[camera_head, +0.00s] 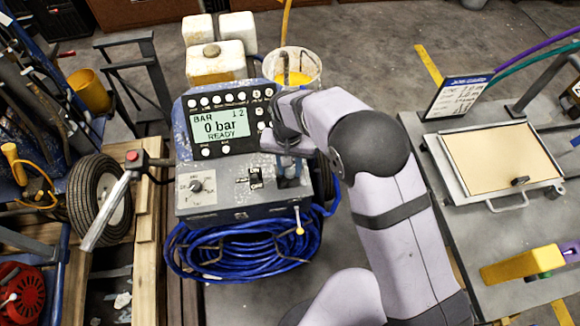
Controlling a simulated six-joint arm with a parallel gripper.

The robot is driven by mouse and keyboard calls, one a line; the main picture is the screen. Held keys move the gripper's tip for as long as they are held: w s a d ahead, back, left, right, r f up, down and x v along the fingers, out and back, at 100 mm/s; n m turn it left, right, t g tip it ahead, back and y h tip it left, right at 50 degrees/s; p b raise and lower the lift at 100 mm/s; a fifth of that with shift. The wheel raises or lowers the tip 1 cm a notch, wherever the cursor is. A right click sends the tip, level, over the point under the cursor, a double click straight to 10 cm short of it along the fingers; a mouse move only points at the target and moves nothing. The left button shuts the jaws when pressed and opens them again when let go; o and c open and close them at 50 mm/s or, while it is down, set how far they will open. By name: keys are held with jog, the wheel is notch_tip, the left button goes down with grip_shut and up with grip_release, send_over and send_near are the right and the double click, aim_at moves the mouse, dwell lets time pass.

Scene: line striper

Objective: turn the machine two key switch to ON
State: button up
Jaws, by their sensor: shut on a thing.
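The line striper's control box (225,205) stands in the middle of the camera_head view. Its display (221,125) reads "BAR", "0 bar" and "READY". My gripper (288,172) reaches down over the right part of the sloped panel and is shut at the key switch there. The gripper hides the key and most of the switch, so I cannot tell which way the key points. A round selector knob (196,186) is on the panel's left, clear of my gripper.
A handle with a red button (132,156) sticks out at the left. A coiled blue hose (240,255) hangs below the box. White containers (215,62) and a bucket of yellow paint (293,68) stand behind. A bench with a framed tray (500,155) is at the right.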

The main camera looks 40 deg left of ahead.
aim_at(289, 170)
dwell(0.4)
jog(key=o, duration=1.1)
jog(key=shift+c, duration=0.2)
jog(key=shift+r, duration=0.1)
jog(key=shift+a+r+b, duration=0.1)
jog(key=shift+r+b, duration=0.9)
jog(key=shift+r, duration=2.65)
